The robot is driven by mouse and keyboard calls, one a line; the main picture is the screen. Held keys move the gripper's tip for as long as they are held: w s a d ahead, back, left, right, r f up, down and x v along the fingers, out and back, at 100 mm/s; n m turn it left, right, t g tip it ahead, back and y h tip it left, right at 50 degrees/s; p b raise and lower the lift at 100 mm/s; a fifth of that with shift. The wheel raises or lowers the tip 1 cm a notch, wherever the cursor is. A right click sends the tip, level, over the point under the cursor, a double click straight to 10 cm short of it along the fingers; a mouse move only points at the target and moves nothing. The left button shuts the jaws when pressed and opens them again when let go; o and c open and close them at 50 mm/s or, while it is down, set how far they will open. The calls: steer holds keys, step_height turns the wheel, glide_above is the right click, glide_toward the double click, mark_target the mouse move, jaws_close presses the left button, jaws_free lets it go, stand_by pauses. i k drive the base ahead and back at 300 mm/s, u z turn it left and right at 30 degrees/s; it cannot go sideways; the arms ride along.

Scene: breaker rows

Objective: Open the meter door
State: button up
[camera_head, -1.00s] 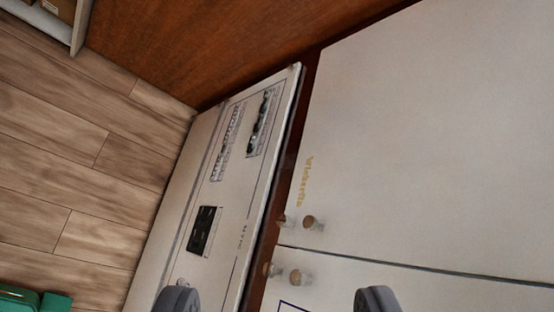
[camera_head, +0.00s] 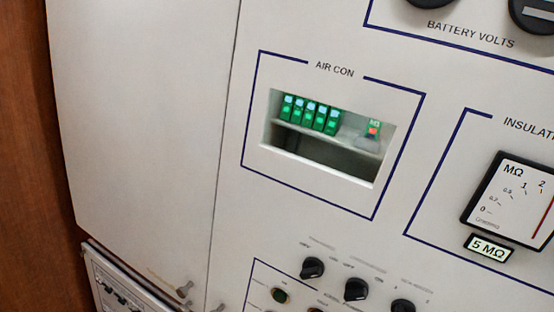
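A white panel (camera_head: 340,230) carries a MΩ insulation meter (camera_head: 512,203) at the right, with a "5 MΩ" display (camera_head: 488,248) under it. No label in view says which one is the meter door. My gripper is not in view.
An "AIR CON" window (camera_head: 328,138) in the panel shows several green breakers (camera_head: 308,115) and one with a red mark (camera_head: 373,131). Rotary knobs (camera_head: 356,290) stick out at the bottom. A lower panel (camera_head: 118,292) and brown wood (camera_head: 30,150) are at the left.

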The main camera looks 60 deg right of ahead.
mark_target(457, 214)
steer(key=z, duration=1.55)
